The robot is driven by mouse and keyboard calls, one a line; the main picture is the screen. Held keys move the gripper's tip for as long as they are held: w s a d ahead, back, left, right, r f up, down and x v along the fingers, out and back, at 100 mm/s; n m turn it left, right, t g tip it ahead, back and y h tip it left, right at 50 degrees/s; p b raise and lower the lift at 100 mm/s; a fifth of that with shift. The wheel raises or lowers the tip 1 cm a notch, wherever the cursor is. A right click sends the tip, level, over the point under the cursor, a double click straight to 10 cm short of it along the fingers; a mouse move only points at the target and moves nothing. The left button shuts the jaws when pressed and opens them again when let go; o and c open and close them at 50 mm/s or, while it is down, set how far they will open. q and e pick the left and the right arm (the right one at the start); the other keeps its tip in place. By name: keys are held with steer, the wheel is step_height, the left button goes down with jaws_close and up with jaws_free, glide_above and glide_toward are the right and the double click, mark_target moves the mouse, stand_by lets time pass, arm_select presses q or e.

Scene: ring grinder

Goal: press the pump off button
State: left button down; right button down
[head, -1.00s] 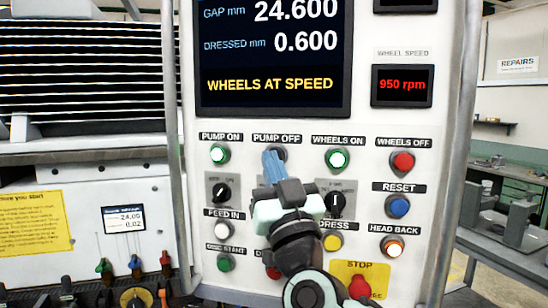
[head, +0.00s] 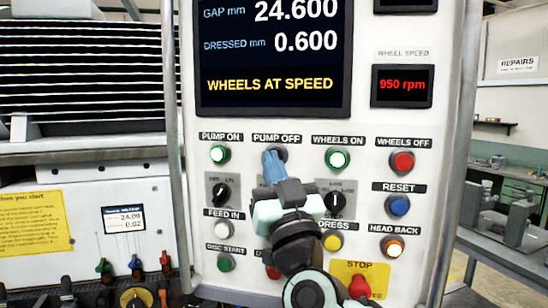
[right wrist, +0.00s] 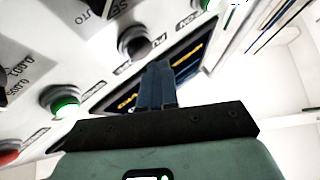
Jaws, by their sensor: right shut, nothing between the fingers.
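The pump off button (head: 282,153) is a dark round button under the PUMP OFF label (head: 277,139), between two lit green buttons. In the head view my fingertips cover most of it. In the right wrist view the dark button (right wrist: 133,42) shows beside the fingertips. My right gripper (head: 272,158) is shut and empty, its blue fingers pointing at the panel. It also shows in the right wrist view (right wrist: 159,75). I cannot tell whether the fingertips touch the button. My left gripper is not in view.
The lit pump on button (head: 220,154) is left and the lit wheels on button (head: 337,159) right. Two black selector knobs (head: 221,193) sit lower. The display (head: 272,60) is above, reading WHEELS AT SPEED.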

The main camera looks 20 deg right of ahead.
steer(key=shift+w+d, duration=0.2)
steer(key=shift+w, duration=0.2)
steer(key=shift+w+d, duration=0.3)
steer(key=shift+w, duration=0.15)
stand_by(1.1)
steer(key=shift+s, duration=0.1)
steer(key=shift+s+a, duration=0.45)
steer(key=shift+s, duration=0.25)
steer(key=s, duration=0.1)
steer(key=s+a, duration=0.1)
steer(key=s, duration=0.1)
steer(key=s+a, duration=0.1)
steer(key=shift+s+a, duration=0.2)
steer(key=shift+a, duration=0.05)
stand_by(0.7)
